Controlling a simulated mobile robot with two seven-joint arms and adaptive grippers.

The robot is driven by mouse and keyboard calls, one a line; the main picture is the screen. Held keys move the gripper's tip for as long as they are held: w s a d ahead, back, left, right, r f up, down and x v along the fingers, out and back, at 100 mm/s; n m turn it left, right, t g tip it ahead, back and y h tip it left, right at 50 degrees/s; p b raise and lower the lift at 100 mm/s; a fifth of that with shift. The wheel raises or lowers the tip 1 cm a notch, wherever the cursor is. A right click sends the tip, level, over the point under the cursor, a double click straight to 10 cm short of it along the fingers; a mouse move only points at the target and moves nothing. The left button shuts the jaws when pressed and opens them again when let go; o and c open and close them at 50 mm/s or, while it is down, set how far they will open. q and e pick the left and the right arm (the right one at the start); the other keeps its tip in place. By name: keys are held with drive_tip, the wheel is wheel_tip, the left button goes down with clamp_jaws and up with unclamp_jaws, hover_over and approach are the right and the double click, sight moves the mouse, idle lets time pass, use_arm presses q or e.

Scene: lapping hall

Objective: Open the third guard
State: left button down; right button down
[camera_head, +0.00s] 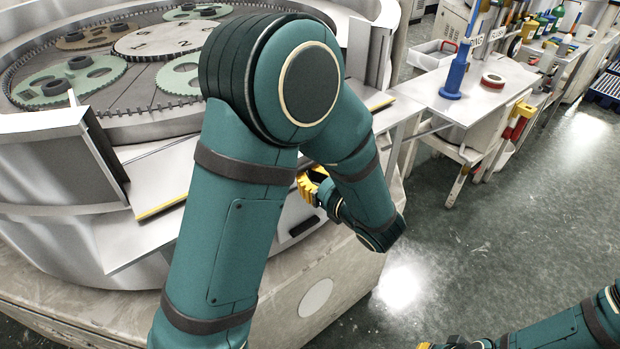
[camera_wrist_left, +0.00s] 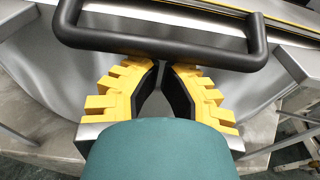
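The lapping machine's guards are curved grey metal panels around its rim. One guard (camera_head: 48,150) stands at the left and another stretch (camera_head: 377,52) at the right; my left arm hides much of the rim between them. I cannot read which is the third. In the left wrist view a black bar handle (camera_wrist_left: 165,45) crosses a grey guard panel (camera_wrist_left: 225,22). My left gripper (camera_wrist_left: 163,70) is at this handle, its yellow fingers drawn together and its tips partly hidden by the bar. It also shows low beside the machine (camera_head: 308,186). Only a yellow bit of my right gripper (camera_head: 425,346) shows.
The machine's round table (camera_head: 115,90) carries green and brown toothed discs. A grey ledge with a yellow edge (camera_head: 165,185) runs along its front. A white bench (camera_head: 475,90) with a blue stand (camera_head: 455,75) is at the right. The floor (camera_head: 470,230) there is open.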

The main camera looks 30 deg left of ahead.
use_arm(q)
wheel_tip(320, 180, up, 7)
drive_tip(key=g+h+p, duration=0.1)
drive_tip(key=h+p, duration=0.1)
drive_tip(key=p, duration=0.6)
drive_tip(key=shift+d+p, duration=0.25)
drive_tip(key=shift+p, duration=0.15)
drive_tip(key=shift+s+f, duration=0.1)
drive_tip(key=shift+f, duration=0.1)
